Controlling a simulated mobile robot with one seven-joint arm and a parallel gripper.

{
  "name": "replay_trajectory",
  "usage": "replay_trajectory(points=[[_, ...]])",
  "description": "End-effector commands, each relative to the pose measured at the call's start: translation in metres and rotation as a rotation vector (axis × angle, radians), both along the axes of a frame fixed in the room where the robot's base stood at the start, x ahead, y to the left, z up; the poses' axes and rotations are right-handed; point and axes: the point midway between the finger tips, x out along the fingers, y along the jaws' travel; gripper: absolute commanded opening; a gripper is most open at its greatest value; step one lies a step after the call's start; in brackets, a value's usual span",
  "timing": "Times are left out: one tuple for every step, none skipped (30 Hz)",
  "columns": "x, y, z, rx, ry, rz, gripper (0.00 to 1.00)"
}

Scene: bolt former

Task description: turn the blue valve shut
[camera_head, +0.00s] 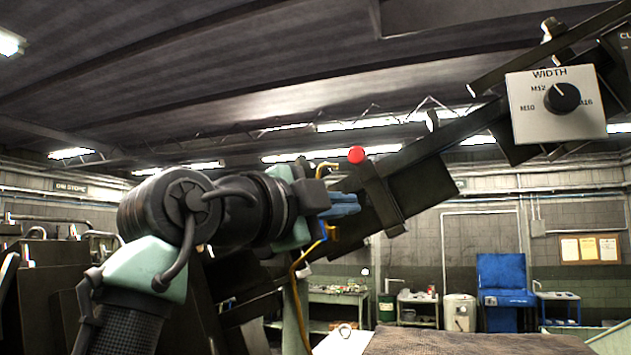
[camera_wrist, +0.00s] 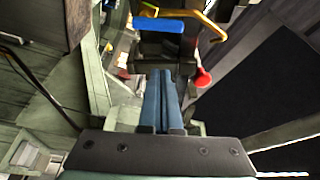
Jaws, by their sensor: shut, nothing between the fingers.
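The blue valve shows in the wrist view as a flat blue lever (camera_wrist: 158,24) lying nearly level across the picture, beside a yellow pipe (camera_wrist: 205,22). In the head view a thin blue strip (camera_head: 316,245) below my gripper, beside yellow pipe (camera_head: 295,278), looks like the same lever. My gripper (camera_head: 357,203) has its blue fingers together and empty. In the wrist view my gripper (camera_wrist: 161,73) points up the picture toward the lever, with a visible gap between the fingertips and the lever. The valve's body is mostly hidden.
A red ball knob (camera_head: 356,155) stands close above my gripper; it also shows right of the fingertips in the wrist view (camera_wrist: 203,77). A dark slanted machine beam (camera_head: 440,145) runs behind. A WIDTH dial panel (camera_head: 556,105) is at upper right. A blue cabinet (camera_head: 503,285) stands far back.

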Motion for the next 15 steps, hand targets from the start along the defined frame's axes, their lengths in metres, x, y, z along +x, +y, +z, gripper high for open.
replay_trajectory(points=[[0.009,-0.007,0.006,-0.001,0.004,-0.001,0.0],[0.012,-0.005,0.005,-0.002,0.004,0.001,0.0],[0.014,0.006,0.002,-0.004,0.004,0.005,0.0],[0.015,0.01,0.0,-0.005,0.004,0.003,0.0],[0.016,0.014,-0.002,-0.003,0.003,0.004,0.0],[0.017,0.018,-0.004,-0.004,0.002,0.003,0.0],[0.018,0.02,-0.005,-0.003,0.002,0.002,0.0],[0.018,0.023,-0.006,-0.003,0.002,0.002,0.0],[0.019,0.025,-0.008,-0.002,0.002,0.002,0.0],[0.02,0.027,-0.009,-0.002,0.001,0.002,0.0],[0.02,0.028,-0.009,-0.002,0.001,0.001,0.0],[0.02,0.029,-0.01,-0.001,0.0,0.0,0.0],[0.02,0.029,-0.011,-0.001,0.0,0.0,0.0],[0.02,0.03,-0.011,-0.001,0.0,0.0,0.0],[0.02,0.03,-0.011,-0.001,0.0,0.0,0.0]])
